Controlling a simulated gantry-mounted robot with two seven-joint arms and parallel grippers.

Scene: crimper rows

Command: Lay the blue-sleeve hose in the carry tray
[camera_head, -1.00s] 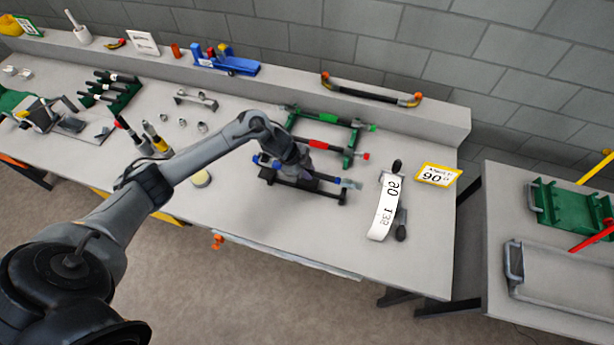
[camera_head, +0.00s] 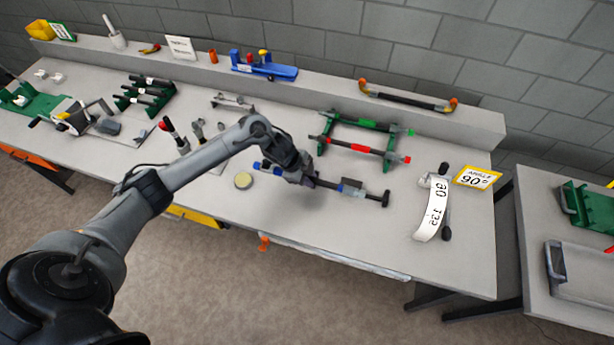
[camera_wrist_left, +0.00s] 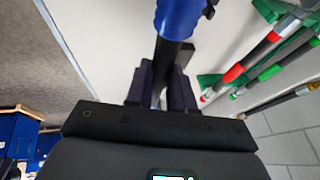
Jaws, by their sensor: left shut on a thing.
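The blue-sleeve hose is in my left gripper (camera_head: 302,178), which is shut on its dark part. A blue part of the hose (camera_head: 258,166) shows to the left of the gripper in the head view, and the blue sleeve (camera_wrist_left: 180,18) shows beyond the fingers in the wrist view. The grey carry tray (camera_head: 556,264) is on the separate table at the right, cut by the frame edge. My right gripper is not in view.
A green rack (camera_head: 320,147) with red and green hoses stands behind the gripper. A white 90-marked gauge (camera_head: 432,220) and a yellow sign (camera_head: 478,177) are between gripper and tray. A gap separates the tables. A green rack (camera_head: 590,209) is behind the tray.

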